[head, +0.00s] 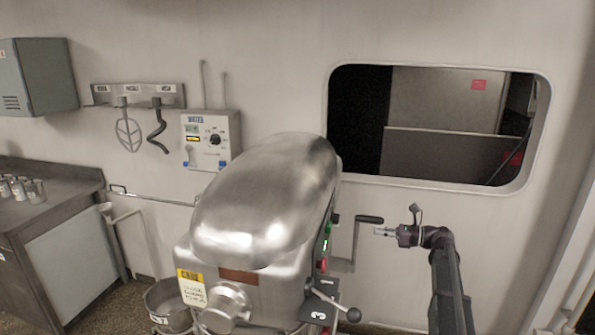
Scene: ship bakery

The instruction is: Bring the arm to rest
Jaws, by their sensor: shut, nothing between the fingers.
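My arm rises from the lower right of the head view and bends left near its top. My gripper (386,232) is at its end, pointing left, shut and empty. It is small in the picture, just right of the mixer's dark lever handle (369,219). I cannot tell whether the two touch. The large steel mixer (270,200) stands in the middle, with green and red buttons on its right side.
A wall opening (450,183) with a pale frame is behind my arm. A water control box (210,138) and a hook rack (137,95) with mixing tools hang left. A steel counter (55,185) with several small cups is far left. A bowl (167,300) sits below the mixer.

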